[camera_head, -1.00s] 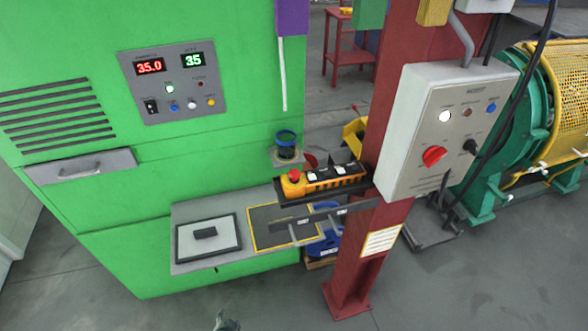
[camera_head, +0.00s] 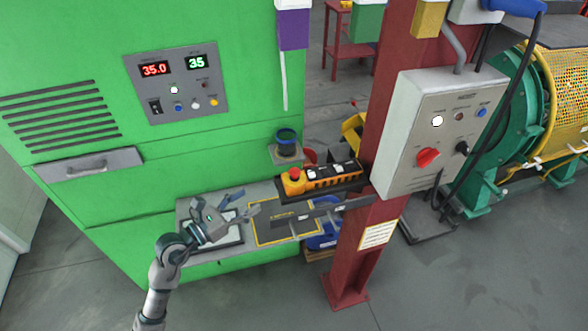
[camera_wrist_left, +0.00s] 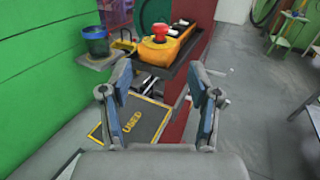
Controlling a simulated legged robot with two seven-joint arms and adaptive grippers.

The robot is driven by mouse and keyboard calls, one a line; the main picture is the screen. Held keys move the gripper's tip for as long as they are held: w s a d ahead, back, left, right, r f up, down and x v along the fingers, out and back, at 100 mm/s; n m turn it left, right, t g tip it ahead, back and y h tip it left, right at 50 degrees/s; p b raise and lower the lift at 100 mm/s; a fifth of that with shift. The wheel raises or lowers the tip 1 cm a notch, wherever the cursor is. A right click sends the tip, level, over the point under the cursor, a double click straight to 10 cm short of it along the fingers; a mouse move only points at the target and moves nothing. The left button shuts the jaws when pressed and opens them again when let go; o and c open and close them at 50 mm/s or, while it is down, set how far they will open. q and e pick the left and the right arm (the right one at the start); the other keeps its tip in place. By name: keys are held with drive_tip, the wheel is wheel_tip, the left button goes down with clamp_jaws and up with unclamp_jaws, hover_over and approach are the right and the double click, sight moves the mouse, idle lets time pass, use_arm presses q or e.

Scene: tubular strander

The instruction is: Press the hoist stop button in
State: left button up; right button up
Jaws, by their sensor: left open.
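The orange hoist pendant (camera_head: 322,180) lies in a dark tray fixed near the red column. Its red mushroom stop button (camera_head: 294,174) is at the left end and points up. In the left wrist view the red button (camera_wrist_left: 160,30) sits on the near end of the pendant, ahead of the fingers and apart from them. My left gripper (camera_head: 240,205) is open and empty over the grey shelf, left of and lower than the pendant in the picture. Its two spread fingers (camera_wrist_left: 160,95) show in the left wrist view. My right gripper is not in view.
The green cabinet (camera_head: 130,190) stands behind the shelf. A blue-rimmed cup (camera_head: 286,142) is on a small bracket behind the pendant. The red column (camera_head: 385,120) carries a grey control box (camera_head: 440,130) to the right. A yellow-edged dark panel marked USED (camera_wrist_left: 132,122) lies below the fingers.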

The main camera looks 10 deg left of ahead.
sight(290, 173)
use_arm(q)
drive_tip(key=p+x, duration=0.2)
drive_tip(key=x, duration=1.5)
drive_tip(key=shift+w+d, duration=0.15)
